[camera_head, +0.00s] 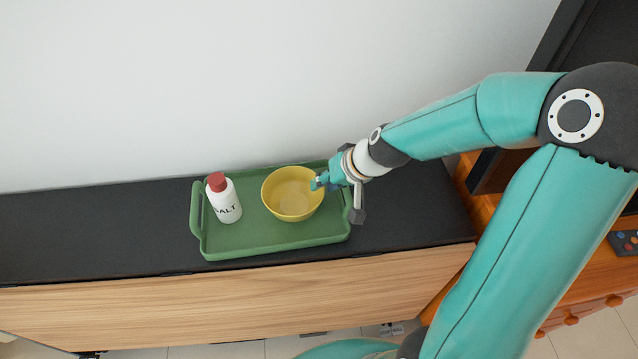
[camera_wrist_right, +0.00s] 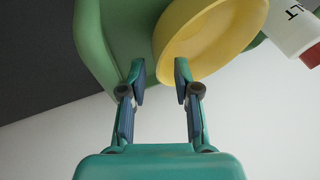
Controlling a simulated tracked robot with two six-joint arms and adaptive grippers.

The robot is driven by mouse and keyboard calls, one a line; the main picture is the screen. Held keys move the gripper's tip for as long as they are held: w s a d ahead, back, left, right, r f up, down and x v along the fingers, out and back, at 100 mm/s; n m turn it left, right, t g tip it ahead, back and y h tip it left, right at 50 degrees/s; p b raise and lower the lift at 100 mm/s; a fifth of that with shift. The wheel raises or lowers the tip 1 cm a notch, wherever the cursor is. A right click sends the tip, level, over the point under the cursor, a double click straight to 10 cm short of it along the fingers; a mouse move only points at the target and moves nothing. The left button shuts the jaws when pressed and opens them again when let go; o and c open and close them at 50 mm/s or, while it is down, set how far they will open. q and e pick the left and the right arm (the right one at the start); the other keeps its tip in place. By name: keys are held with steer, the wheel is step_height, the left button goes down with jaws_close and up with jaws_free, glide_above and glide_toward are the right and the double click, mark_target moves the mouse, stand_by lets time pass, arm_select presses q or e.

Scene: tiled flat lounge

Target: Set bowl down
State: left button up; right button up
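The yellow bowl (camera_head: 292,195) sits upright on the right half of the green tray (camera_head: 285,241), inside its rim. My right gripper (camera_head: 318,183) is at the bowl's right rim in the head view. In the right wrist view the fingers (camera_wrist_right: 160,76) stand clearly apart, with a gap between the tips and the bowl (camera_wrist_right: 205,45) just beyond, overlapped by one finger. The fingers do not appear to pinch the rim; whether one touches it I cannot tell. My left gripper is not in view.
A white salt bottle (camera_head: 226,204) with a red cap stands on the tray's left side. The tray rests on a black-topped wooden cabinet (camera_head: 90,232) against a white wall. The top left of the tray is clear. An orange-brown wooden unit (camera_head: 580,290) stands at the right.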

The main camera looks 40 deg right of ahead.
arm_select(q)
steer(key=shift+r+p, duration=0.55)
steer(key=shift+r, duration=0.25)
arm_select(e)
steer(key=v, duration=0.8)
steer(key=shift+s+r, duration=0.2)
steer(key=shift+r, duration=0.1)
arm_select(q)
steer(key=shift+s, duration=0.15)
